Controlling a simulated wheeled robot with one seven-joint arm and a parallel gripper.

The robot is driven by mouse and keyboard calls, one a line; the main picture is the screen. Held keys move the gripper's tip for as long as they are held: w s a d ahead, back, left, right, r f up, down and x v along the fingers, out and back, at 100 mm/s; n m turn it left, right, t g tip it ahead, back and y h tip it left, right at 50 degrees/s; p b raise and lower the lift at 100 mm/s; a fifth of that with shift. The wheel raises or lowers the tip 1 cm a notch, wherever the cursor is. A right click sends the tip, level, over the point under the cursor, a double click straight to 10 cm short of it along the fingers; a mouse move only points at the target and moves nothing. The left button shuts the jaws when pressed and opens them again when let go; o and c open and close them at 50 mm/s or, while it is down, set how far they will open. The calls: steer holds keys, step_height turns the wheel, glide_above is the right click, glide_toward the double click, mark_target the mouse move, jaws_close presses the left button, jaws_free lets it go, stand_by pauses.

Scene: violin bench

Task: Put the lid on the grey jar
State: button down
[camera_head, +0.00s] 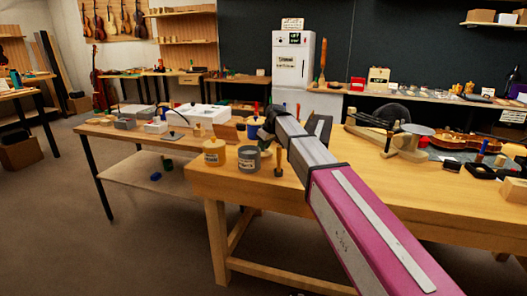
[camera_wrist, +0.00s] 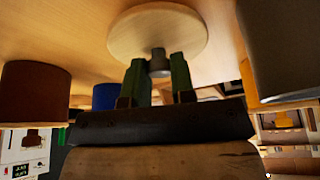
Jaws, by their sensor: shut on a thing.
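The grey jar (camera_head: 249,159) stands upright near the front left corner of the wooden bench, with a pale label on its side. A large grey cylinder at the upper right of the wrist view (camera_wrist: 285,45) looks like the same jar. A round, pale wooden lid (camera_wrist: 157,28) with a grey knob (camera_wrist: 158,65) shows in the wrist view. My gripper (camera_wrist: 158,76) has its green fingers shut on the knob, and the lid is beside the jar, not over it. In the head view my arm largely hides the gripper, and I cannot make out the lid clearly.
A brown cylinder (camera_wrist: 36,90) and a blue thing (camera_wrist: 105,97) show in the wrist view. A violin (camera_head: 460,141) and small items lie farther right. The bench's front middle looks clear.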

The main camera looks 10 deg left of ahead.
steer(key=r, duration=0.8)
steer(key=shift+s+a, duration=0.1)
steer(key=shift+s, duration=0.1)
steer(key=s+a+r, duration=0.3)
steer(key=s+r, duration=0.3)
steer(key=s, duration=0.5)
step_height(320, 180, down, 7)
steer(key=shift+s+r, duration=0.15)
steer(key=shift+s, duration=0.05)
steer(key=shift+d, duration=0.15)
stand_by(1.5)
steer(key=shift+c, duration=2)
jaws_free()
step_height(320, 180, up, 7)
